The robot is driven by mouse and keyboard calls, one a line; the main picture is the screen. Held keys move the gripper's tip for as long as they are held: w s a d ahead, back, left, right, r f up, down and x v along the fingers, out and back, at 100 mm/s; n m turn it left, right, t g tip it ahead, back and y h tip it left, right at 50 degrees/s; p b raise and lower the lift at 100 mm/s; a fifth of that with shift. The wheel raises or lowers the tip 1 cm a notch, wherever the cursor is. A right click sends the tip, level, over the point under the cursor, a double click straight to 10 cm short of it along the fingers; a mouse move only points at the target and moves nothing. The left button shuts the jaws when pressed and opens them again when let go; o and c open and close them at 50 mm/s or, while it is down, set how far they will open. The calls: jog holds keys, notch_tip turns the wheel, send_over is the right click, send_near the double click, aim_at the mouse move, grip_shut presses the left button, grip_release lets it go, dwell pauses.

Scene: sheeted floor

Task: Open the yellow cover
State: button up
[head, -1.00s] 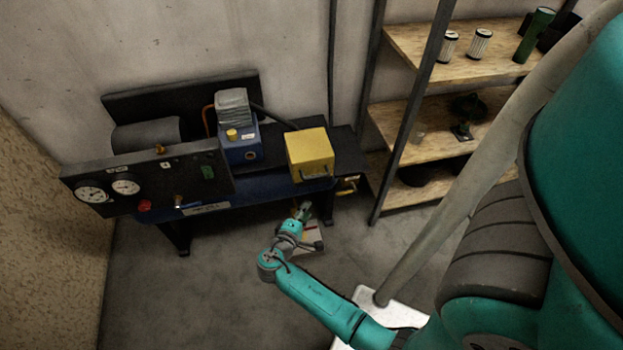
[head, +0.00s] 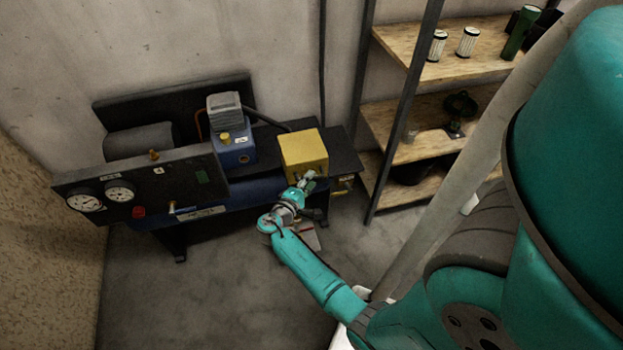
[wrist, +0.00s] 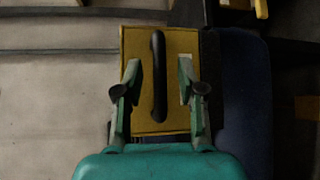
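The yellow cover (head: 304,154) is a box-shaped lid on the right part of the dark bench, and it looks closed. In the wrist view its yellow face (wrist: 182,50) fills the middle, with a dark bar handle (wrist: 159,75) running up and down. My gripper (head: 308,182) is at the cover's front face in the head view. In the wrist view my gripper (wrist: 158,80) is open, one finger on each side of the handle with gaps between. I cannot tell how far the fingertips are from the face. My gripper hides part of the cover's front in the head view.
A blue pump (head: 235,152) stands left of the cover. A gauge panel (head: 150,185) is at the bench's front left. A wooden shelf rack (head: 430,150) stands to the right.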

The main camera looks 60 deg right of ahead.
jog(key=shift+d+f, duration=0.1)
jog(key=shift+d, duration=0.65)
grip_shut()
